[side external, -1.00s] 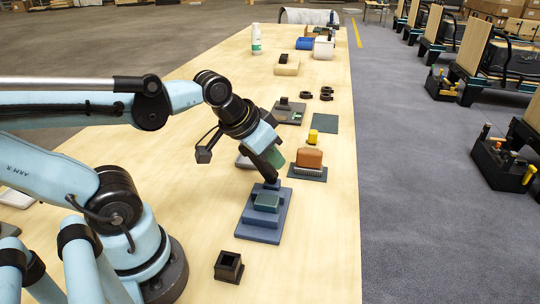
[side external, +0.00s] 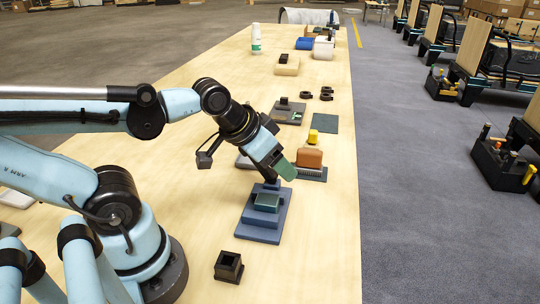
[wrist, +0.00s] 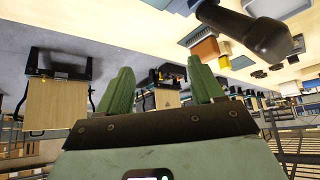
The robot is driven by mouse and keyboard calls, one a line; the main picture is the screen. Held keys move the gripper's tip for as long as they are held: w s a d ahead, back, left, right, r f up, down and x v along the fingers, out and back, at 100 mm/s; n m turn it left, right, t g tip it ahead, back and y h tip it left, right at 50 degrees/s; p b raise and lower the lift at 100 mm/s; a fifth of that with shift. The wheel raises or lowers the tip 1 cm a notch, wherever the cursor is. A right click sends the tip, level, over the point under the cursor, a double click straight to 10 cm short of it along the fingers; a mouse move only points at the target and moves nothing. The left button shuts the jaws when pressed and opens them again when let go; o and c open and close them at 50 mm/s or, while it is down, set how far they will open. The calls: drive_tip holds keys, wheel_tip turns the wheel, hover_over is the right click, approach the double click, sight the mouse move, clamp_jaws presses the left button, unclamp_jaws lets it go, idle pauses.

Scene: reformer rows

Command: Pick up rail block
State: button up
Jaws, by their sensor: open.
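A small dark green block (side external: 267,202) sits on a stepped blue base (side external: 258,226) on the bench in the side view; I take this block as the rail block, though no label shows. A short upright blue piece (side external: 271,185) stands at the back of the base. My gripper (side external: 285,171) is tilted above and behind the block, apart from it, with green fingers pointing down to the right. In the wrist view my gripper (wrist: 161,72) is open, with nothing between its fingers. A dark rounded object (wrist: 245,30) is close beyond the right finger; I cannot tell what it is.
A brown brush-like piece (side external: 309,159) on a dark plate stands close to the right of my fingers, with a yellow piece (side external: 313,136) behind it. A black square socket (side external: 228,267) is at the front. The bench is bare right of the socket.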

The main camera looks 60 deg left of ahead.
sight(267, 199)
drive_tip(key=shift+o, duration=1.2)
drive_tip(key=shift+s+a+f+m+g, duration=0.2)
drive_tip(key=shift+f+m+g, duration=1.4)
drive_tip(key=shift+m, duration=2.9)
drive_tip(key=shift+s+a+f+m+g, duration=0.1)
drive_tip(key=shift+a+f+m+g, duration=0.5)
drive_tip(key=shift+f+m, duration=2.9)
drive_tip(key=shift+s+f+m+g, duration=0.15)
drive_tip(key=shift+f+m+g, duration=1.05)
drive_tip(key=shift+m, duration=4.3)
drive_tip(key=shift+r, duration=0.25)
drive_tip(key=shift+c, duration=0.2)
